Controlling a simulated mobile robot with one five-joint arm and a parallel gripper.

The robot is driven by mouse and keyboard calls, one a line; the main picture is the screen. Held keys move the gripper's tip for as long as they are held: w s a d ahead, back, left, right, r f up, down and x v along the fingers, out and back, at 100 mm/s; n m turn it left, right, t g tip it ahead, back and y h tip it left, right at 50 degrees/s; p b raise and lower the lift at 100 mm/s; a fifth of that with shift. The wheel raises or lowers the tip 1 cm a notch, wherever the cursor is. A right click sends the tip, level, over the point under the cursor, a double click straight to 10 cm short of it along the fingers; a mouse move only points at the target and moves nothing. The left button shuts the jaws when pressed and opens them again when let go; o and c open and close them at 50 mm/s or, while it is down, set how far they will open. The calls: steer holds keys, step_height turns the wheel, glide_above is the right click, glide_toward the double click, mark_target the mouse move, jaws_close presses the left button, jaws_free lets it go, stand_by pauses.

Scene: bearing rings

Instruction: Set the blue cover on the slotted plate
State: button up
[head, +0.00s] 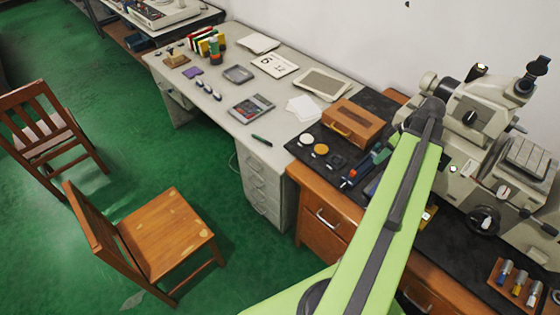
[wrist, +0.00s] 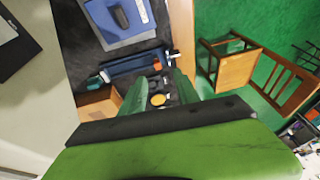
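My gripper (wrist: 160,88) is open in the wrist view, its two green fingers apart with nothing seen between them but the bench beyond. In the head view my green arm hides it. I cannot make out for sure which thing is the blue cover or the slotted plate. A blue case with a grey recessed part (wrist: 120,22) lies beyond the fingers in the wrist view; in the head view my arm mostly covers it. An orange disc (head: 321,150) lies on the black mat between a white disc (head: 306,139) and a dark disc (head: 336,160).
A blue vise-like tool (wrist: 138,66) lies across the mat. A wooden box (head: 353,121) stands behind the discs. A microscope (head: 480,115) fills the bench's right side, with a wooden rack (head: 515,284) in front. A grey desk (head: 225,107) and a chair (head: 165,235) stand left.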

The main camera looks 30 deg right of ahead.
steer(key=w+a+g, duration=0.1)
steer(key=w+a, duration=0.9)
steer(key=a, duration=0.3)
steer(key=w+a+m+g+h, duration=0.1)
steer(key=w+a, duration=0.2)
steer(key=a, duration=1.2)
steer(key=w+a+f+m+h, duration=0.1)
steer(key=w+a, duration=0.3)
steer(key=a, duration=1.2)
steer(key=shift+a+m+g, duration=0.2)
steer(key=shift+m+g, duration=0.2)
steer(key=shift+m, duration=0.3)
steer(key=shift+o, duration=0.4)
